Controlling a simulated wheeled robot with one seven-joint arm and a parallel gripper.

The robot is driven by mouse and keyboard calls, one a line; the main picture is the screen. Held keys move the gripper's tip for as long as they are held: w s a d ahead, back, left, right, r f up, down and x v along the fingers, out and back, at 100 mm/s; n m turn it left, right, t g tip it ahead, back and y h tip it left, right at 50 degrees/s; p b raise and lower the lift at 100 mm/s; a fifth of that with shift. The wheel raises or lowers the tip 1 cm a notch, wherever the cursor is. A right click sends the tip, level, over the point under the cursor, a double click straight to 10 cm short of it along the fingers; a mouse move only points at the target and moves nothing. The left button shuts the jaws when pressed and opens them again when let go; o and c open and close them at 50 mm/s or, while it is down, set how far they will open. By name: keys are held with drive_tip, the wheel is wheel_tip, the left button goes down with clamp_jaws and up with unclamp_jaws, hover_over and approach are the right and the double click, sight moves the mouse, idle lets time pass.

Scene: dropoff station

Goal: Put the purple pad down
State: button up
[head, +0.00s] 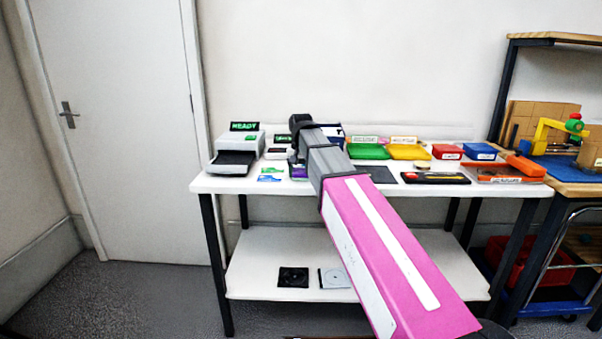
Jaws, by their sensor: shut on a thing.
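The purple pad (298,172) shows as a small patch just above or on the white table top (235,185), left of my arm's grey link. My gripper (299,158) points down at the far end of my arm and is shut on the purple pad. The wrist and grey link hide much of the jaws and part of the pad. I cannot tell whether the pad touches the table.
A printer-like device with a READY sign (237,150) stands at the left. Green (368,152) and yellow trays (409,152), red (447,152) and blue boxes (480,152) line the back right. A dark mat (382,175) lies right of my arm. Cards (270,174) lie left.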

sight(301, 170)
drive_tip(key=shift+s+f, duration=0.25)
drive_tip(key=shift+f, duration=0.45)
drive_tip(key=o, duration=0.8)
drive_tip(key=shift+d, duration=0.1)
drive_tip(key=shift+o, duration=0.7)
drive_tip(key=shift+w+r, duration=0.1)
drive_tip(key=shift+r, duration=0.55)
drive_tip(key=shift+o, duration=0.2)
wheel_tip(301, 170, up, 12)
drive_tip(key=shift+w+r, duration=0.1)
